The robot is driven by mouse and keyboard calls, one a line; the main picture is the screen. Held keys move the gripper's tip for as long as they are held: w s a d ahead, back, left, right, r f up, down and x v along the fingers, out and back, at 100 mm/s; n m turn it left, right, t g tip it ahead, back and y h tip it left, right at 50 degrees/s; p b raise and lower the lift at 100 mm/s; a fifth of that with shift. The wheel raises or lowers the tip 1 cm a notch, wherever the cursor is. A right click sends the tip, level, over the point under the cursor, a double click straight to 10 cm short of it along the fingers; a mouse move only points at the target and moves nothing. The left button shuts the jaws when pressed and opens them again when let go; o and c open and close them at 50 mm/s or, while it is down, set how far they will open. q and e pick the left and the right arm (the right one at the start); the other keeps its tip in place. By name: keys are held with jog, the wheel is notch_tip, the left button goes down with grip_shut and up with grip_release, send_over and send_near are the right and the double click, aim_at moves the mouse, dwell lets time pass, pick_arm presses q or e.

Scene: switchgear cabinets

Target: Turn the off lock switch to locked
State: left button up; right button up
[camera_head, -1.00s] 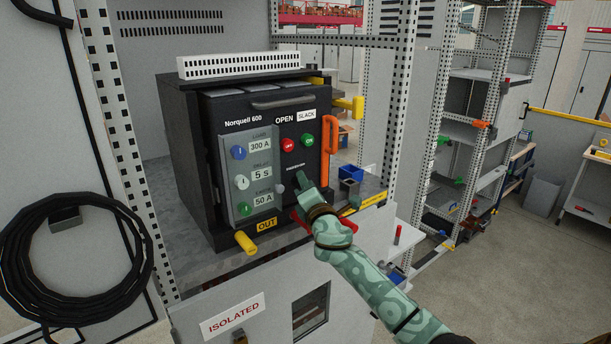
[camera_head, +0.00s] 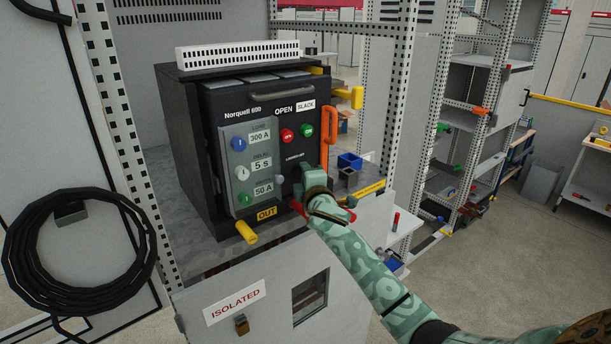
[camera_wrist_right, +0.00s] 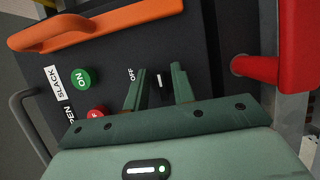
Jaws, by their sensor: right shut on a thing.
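The off lock switch (camera_wrist_right: 159,82) is a small knob with a pale mark, low on the black front face, beside white OFF lettering (camera_wrist_right: 131,74). My right gripper (camera_wrist_right: 160,74) has one green finger on either side of the switch and is shut on it. In the head view my right gripper (camera_head: 308,176) reaches the lower right of the front and hides the switch. My left gripper is not in view.
A red button (camera_head: 287,136) and a green ON button (camera_head: 306,130) sit above the switch. An orange handle (camera_head: 328,140) runs down the right side. A yellow handle (camera_head: 246,231) sticks out below. A blue bin (camera_head: 349,161) stands right of the unit.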

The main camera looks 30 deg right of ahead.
dwell(0.3)
jog(key=o, duration=0.6)
jog(key=b+v, duration=0.3)
jog(key=v, duration=1.3)
jog(key=shift+s, duration=0.15)
